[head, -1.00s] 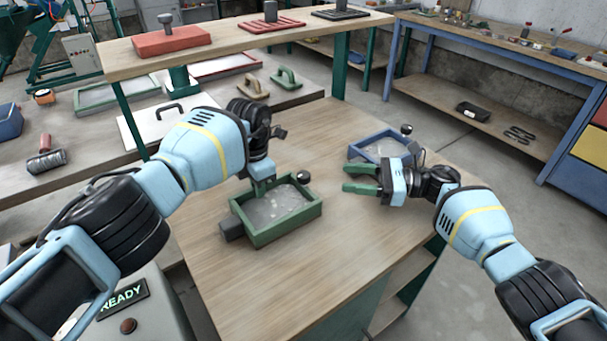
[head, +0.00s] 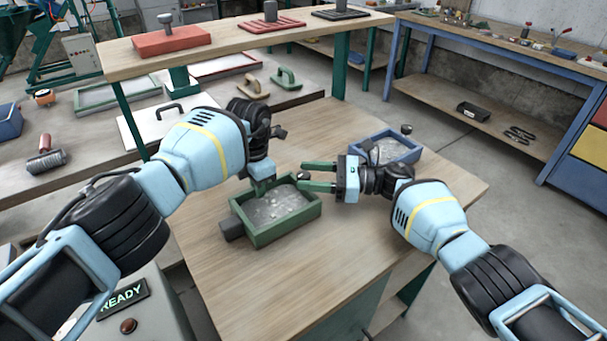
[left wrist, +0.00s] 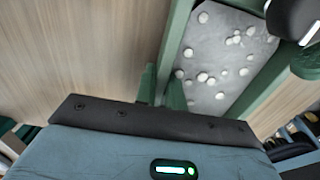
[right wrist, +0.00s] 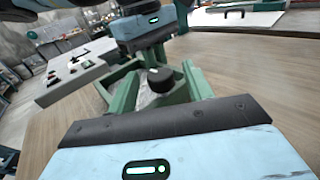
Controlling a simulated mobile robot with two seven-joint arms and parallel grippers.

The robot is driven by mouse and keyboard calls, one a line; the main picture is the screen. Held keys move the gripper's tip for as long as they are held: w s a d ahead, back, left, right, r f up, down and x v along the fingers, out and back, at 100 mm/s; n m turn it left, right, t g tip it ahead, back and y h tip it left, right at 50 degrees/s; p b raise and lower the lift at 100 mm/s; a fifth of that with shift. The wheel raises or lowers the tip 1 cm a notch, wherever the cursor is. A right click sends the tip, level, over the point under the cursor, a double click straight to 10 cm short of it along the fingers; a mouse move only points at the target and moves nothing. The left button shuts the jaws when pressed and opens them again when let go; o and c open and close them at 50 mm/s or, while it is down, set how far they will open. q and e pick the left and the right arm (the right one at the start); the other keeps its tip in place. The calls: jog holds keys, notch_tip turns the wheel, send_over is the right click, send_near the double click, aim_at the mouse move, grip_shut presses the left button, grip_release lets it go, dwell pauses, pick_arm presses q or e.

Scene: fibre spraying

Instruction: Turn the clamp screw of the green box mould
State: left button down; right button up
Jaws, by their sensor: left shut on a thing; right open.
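The green box mould (head: 262,239) stands on the wooden table with grey, pebbly fill in it. My left gripper (head: 261,187) is shut on its far-left wall; the left wrist view shows the fingers (left wrist: 162,88) at that green wall (left wrist: 177,45). The clamp screw's dark round knob (head: 304,176) is at the mould's far-right corner. My right gripper (head: 306,177) is open, pointing left, with its fingertips on either side of the knob. In the right wrist view the black knob (right wrist: 160,80) sits between the two green fingers; whether they touch it is unclear.
A blue box mould (head: 414,153) with its own dark knob stands behind my right gripper. A dark block (head: 232,229) is at the green mould's left end. A raised shelf (head: 225,48) holds red and dark plates at the back. The table front is clear.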

jog(key=shift+w+a, duration=0.1)
jog(key=shift+a, duration=0.85)
jog(key=c, duration=1)
jog(key=shift+o, duration=0.2)
jog(key=shift+w+d+f+m+t, duration=0.15)
jog(key=shift+m+t, duration=0.45)
jog(key=shift+t, duration=0.3)
jog(key=shift+m+t+h, duration=0.4)
jog(key=shift+m+t, duration=0.1)
jog(key=shift+t, duration=0.3)
jog(key=shift+m+t+h, duration=0.8)
jog(key=shift+m+t, duration=0.5)
jog(key=shift+t, duration=0.5)
